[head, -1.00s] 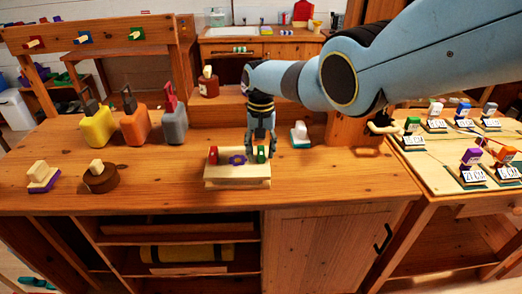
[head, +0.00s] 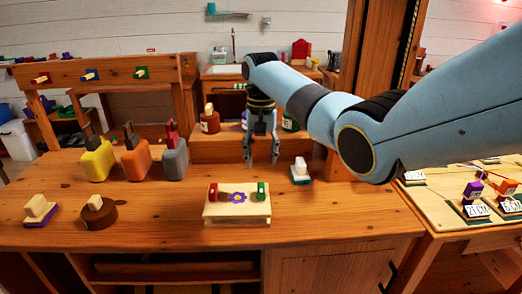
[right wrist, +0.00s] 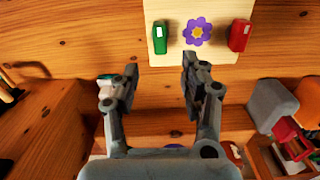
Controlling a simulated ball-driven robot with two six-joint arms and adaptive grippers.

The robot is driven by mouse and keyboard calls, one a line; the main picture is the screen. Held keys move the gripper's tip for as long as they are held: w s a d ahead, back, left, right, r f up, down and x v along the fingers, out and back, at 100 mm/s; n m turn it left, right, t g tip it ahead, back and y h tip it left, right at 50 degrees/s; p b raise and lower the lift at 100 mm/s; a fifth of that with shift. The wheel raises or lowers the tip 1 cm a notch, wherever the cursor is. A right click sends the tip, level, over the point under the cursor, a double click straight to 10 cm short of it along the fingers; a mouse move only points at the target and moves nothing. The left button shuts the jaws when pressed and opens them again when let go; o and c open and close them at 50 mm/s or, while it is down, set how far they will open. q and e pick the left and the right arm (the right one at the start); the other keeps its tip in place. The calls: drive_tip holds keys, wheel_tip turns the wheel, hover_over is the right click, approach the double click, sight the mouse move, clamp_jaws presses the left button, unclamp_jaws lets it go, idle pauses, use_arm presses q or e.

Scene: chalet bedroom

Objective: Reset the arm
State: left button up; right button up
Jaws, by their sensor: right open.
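My right gripper (head: 262,160) is open and empty in the head view. It hangs fingers down above the wooden desk, behind a small pale wooden board (head: 237,211). The board carries a red block (head: 213,191), a purple flower (head: 238,198) and a green block (head: 261,190). In the right wrist view my right gripper (right wrist: 158,75) has its two fingers apart, with the board (right wrist: 200,48) beyond their tips and bare wood between them. My right arm reaches in from the right. My left gripper is not in view.
Yellow (head: 97,161), orange (head: 136,159) and grey (head: 174,158) containers stand at the left. A white-topped stamp (head: 300,170) stands right of the gripper. Brown bottle (head: 209,120) is on the raised shelf. A side table (head: 452,205) holds labelled stamps at right.

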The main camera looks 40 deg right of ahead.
drive_tip(key=shift+r, duration=0.7)
